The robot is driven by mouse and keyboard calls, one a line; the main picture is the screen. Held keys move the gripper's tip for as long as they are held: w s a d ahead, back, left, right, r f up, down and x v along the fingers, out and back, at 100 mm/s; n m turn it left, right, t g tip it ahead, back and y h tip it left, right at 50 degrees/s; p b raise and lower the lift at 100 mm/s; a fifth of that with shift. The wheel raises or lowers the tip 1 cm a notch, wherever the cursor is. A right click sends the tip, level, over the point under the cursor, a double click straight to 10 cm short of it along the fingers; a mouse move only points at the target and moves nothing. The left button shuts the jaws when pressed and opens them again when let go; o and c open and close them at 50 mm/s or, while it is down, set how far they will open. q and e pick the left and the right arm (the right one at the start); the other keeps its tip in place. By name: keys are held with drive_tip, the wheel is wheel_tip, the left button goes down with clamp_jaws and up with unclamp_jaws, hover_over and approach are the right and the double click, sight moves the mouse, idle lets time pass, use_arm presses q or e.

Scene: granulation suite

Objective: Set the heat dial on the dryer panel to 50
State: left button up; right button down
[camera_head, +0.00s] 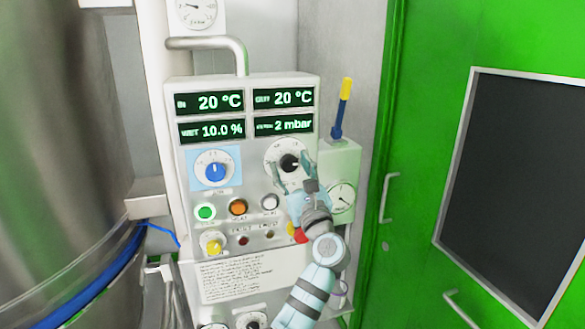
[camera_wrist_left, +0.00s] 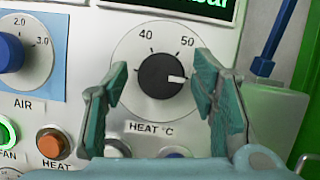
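The heat dial (camera_head: 289,162) is a black round knob with a white pointer on a pale scale plate, on the dryer panel (camera_head: 252,135). In the left wrist view the heat dial (camera_wrist_left: 165,77) has its pointer to the right, slightly downward, clockwise past the 50 mark (camera_wrist_left: 187,41). A 40 mark stands at upper left. The scale's right side is hidden behind a finger. My left gripper (camera_head: 291,168) is open, its teal fingers (camera_wrist_left: 158,82) on either side of the knob with gaps between. My right gripper is not in view.
The blue air dial (camera_head: 215,171) sits left of the heat dial. Lit fan (camera_head: 205,212) and orange heat (camera_head: 238,207) buttons lie below it. A blue rod with a yellow top (camera_head: 341,105) stands at right. Displays (camera_head: 283,98) are above; a steel vessel (camera_head: 70,150) is at left.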

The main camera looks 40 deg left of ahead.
use_arm(q)
drive_tip(key=c, duration=0.9)
drive_tip(key=shift+f, duration=0.1)
drive_tip(key=shift+w+f+n+g+y+b, duration=0.15)
drive_tip(key=shift+n+g+y+b, duration=0.15)
drive_tip(key=shift+n+g+b, duration=0.75)
drive_tip(key=n+g+b, duration=0.1)
drive_tip(key=n+b, duration=0.1)
drive_tip(key=n, duration=0.2)
drive_tip(key=shift+d+n, duration=0.1)
drive_tip(key=shift+n, duration=0.15)
drive_tip(key=n+g, duration=0.1)
drive_tip(key=n, duration=0.1)
drive_tip(key=n+g+b, duration=0.1)
drive_tip(key=n, duration=0.1)
drive_tip(key=shift+n+g, duration=0.25)
drive_tip(key=shift+n, duration=0.05)
drive_tip(key=shift+r+n+g, duration=0.15)
drive_tip(key=shift+n+g, duration=0.15)
drive_tip(key=shift+n, duration=0.7)
drive_tip(key=shift+r+n+g, duration=0.15)
drive_tip(key=shift+n+g, duration=0.15)
drive_tip(key=shift+n, duration=0.7)
drive_tip(key=shift+h, duration=0.4)
